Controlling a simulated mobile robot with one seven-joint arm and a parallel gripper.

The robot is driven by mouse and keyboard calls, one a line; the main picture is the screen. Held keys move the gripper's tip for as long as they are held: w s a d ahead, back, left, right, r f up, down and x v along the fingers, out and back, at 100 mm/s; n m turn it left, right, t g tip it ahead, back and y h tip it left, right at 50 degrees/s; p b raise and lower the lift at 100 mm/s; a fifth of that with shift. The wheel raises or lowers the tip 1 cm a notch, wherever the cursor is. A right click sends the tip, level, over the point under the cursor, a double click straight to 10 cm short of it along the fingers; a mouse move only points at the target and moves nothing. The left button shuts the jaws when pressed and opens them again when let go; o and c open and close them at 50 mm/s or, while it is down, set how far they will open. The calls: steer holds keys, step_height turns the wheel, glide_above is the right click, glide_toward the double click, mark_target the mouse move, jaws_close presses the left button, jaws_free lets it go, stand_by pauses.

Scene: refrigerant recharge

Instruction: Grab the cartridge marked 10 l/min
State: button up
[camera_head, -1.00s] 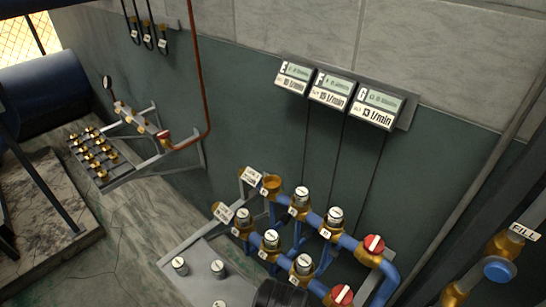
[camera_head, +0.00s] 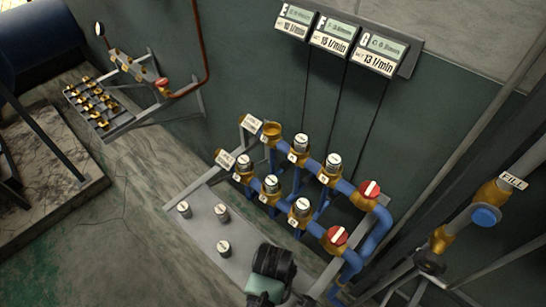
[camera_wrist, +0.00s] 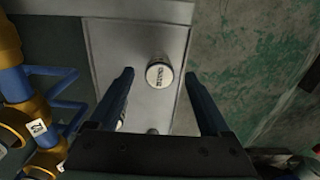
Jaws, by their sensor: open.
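Three small pale cartridges stand upright on a grey plate (camera_head: 200,235) in the head view: one at the left (camera_head: 184,209), one in the middle (camera_head: 221,212) and one nearer my arm (camera_head: 224,248). Their labels are too small to read there. In the wrist view one cartridge (camera_wrist: 159,73) shows its round white top, with dark print I cannot read surely. My gripper (camera_wrist: 159,86) is open and empty, its two dark fingers either side of that cartridge in the picture, apparently short of it. Other cartridges are partly hidden near the gripper body. In the head view my gripper (camera_head: 272,265) is partly cut off.
Blue pipes (camera_head: 352,193) with brass sockets holding several cartridges and two red-topped valves (camera_head: 369,190) stand right of the plate. Three wall displays read 10 l/min (camera_head: 294,21), 15 l/min (camera_head: 334,35) and 13 l/min (camera_head: 378,54). Floor left of the plate is clear.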

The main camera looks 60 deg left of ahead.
steer(key=shift+f, duration=1.2)
jaws_close()
